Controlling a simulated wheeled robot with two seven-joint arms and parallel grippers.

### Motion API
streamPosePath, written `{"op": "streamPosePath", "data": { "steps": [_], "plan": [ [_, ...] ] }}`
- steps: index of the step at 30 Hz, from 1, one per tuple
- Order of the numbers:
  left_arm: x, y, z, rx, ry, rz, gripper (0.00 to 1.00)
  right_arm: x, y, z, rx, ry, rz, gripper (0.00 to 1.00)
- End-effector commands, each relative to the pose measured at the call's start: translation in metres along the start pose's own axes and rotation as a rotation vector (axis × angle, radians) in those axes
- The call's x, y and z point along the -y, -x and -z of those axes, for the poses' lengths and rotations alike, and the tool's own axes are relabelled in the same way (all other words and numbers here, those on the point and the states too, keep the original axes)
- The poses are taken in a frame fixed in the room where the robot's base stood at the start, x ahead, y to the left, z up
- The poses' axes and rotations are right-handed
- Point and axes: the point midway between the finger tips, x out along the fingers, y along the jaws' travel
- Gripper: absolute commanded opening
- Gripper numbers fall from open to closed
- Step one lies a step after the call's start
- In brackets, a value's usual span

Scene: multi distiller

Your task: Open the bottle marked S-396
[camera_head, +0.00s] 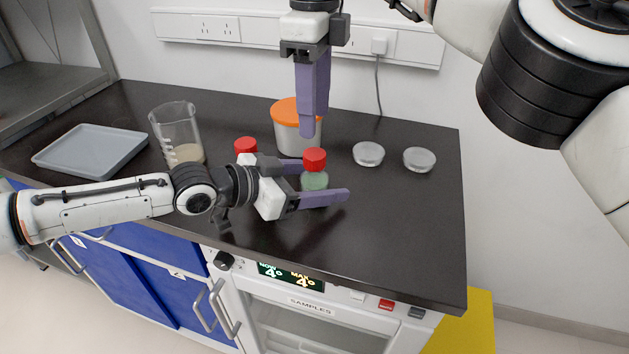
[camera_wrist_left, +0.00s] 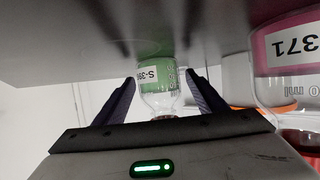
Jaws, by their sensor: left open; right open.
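The bottle marked S-396 (camera_wrist_left: 155,72) holds green content and stands upright on the dark bench. In the head view the green bottle (camera_head: 315,181) has a red cap (camera_head: 315,158) on it. My left gripper (camera_head: 322,178) is open, with its purple fingers on either side of the bottle's body. In the left wrist view the bottle shows in the gap between the left gripper's fingertips (camera_wrist_left: 162,78), with no clear contact. My right gripper (camera_head: 308,131) points down, its fingertips just above the cap in the picture; its fingers overlap, hiding the gap.
A second red-capped bottle (camera_head: 246,147) stands left, partly behind my left gripper; a bottle labelled 371 (camera_wrist_left: 292,48) is close in the wrist view. An orange-lidded tub (camera_head: 290,113), beaker (camera_head: 178,130), grey tray (camera_head: 90,150) and two glass dishes (camera_head: 369,154) (camera_head: 419,159) surround. Bench front right is clear.

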Motion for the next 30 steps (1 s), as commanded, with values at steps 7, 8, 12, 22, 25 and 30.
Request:
{"op": "streamPosePath", "data": {
  "steps": [7, 8, 12, 22, 25, 30],
  "plan": [
    [0.0, -0.023, 0.0, 0.0, 0.001, 0.0, 0.65, 0.0, 0.0, 0.0, 0.0, 0.0, 0.0, 0.45],
    [0.0, -0.024, 0.0, 0.0, 0.001, 0.0, 0.65, 0.0, 0.0, 0.0, 0.0, 0.0, 0.0, 0.45],
    [0.0, -0.025, 0.0, 0.0, 0.0, 0.0, 0.65, 0.0, 0.0, 0.0, 0.0, 0.0, 0.0, 0.45],
    [0.0, -0.025, 0.0, 0.0, 0.001, 0.0, 0.33, 0.0, 0.0, 0.0, 0.0, 0.0, 0.0, 0.45],
    [0.0, -0.025, 0.0, 0.0, 0.001, 0.0, 0.16, 0.0, 0.0, 0.0, 0.0, 0.0, 0.0, 0.45],
    [0.0, -0.025, 0.0, 0.0, 0.001, 0.0, 0.0, 0.0, 0.0, 0.0, 0.0, -0.005, 0.0, 0.45]
  ]
}}
